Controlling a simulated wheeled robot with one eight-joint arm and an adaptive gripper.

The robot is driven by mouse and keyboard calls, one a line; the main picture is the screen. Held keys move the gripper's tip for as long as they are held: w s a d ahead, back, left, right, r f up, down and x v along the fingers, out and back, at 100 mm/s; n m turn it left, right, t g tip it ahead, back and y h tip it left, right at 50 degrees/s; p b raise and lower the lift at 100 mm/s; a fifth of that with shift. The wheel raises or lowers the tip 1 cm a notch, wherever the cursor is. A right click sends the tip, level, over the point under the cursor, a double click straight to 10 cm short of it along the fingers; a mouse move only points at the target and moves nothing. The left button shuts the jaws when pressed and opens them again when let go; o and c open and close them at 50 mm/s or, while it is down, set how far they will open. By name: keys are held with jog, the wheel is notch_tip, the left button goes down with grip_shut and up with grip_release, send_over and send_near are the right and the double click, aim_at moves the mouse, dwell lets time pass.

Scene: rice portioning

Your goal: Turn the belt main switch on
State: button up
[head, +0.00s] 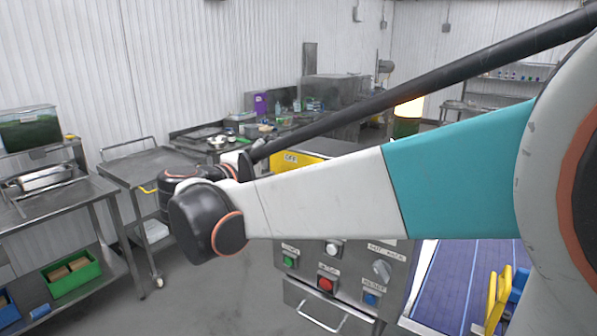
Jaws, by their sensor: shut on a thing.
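The control panel (308,274) is a grey metal box low in the middle of the head view, partly covered by my arm. A grey rotary knob (382,270) sits at its right side, under a label (387,250) that seems to read "BELT MAIN". The knob looks tilted, but its setting is too small to tell. The panel also has a green button (290,262), a red button (326,284), a blue button (371,299) and a white round button or lamp (333,247). My arm crosses in front of the panel's top. My gripper does not show.
A blue belt (462,280) runs right of the panel, with a yellow part (497,298) beside it. A steel cart (150,168) and a shelf with a green bin (72,274) stand left. A cluttered counter (195,132) lies behind. Grey floor (215,290) is open left of the panel.

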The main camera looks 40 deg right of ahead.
jog(key=shift+s+a+r, duration=0.25)
jog(key=shift+s+a, duration=0.65)
jog(key=c, duration=0.5)
jog(key=shift+a+f, duration=0.1)
jog(key=shift+c, duration=1.1)
jog(key=f+v, duration=0.1)
jog(key=v, duration=1.1)
jog(key=shift+f+p, duration=0.3)
jog(key=shift+f, duration=0.25)
